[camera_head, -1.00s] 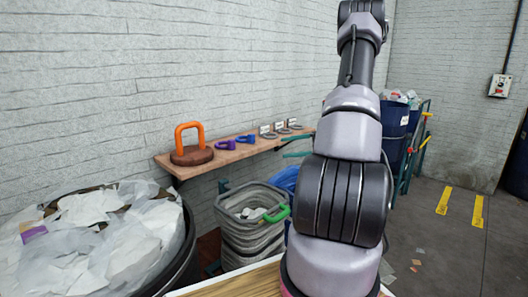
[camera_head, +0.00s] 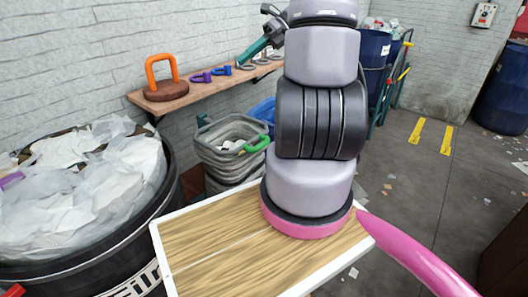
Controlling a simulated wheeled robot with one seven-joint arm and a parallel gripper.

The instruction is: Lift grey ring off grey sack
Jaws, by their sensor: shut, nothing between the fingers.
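My gripper (camera_head: 241,61) is small in the view, above the right part of the wooden shelf. Its teal fingers look closed together and point down to the left, with nothing seen between them. Several grey rings lie near it on the shelf; the nearest grey ring (camera_head: 245,67) appears just below the fingertips, and I cannot tell whether they touch. The grey sack-like container (camera_head: 225,163) stands below the shelf, open at the top, with pale scraps inside. A green handle (camera_head: 258,145) is at its right rim. I see no grey ring clearly on it.
The shelf (camera_head: 135,97) also holds an orange handle on a brown disc (camera_head: 165,78), a purple ring (camera_head: 201,77) and a blue ring (camera_head: 222,70). A large black bin (camera_head: 100,265) full of white waste is at left. A wooden table (camera_head: 190,248) is in front.

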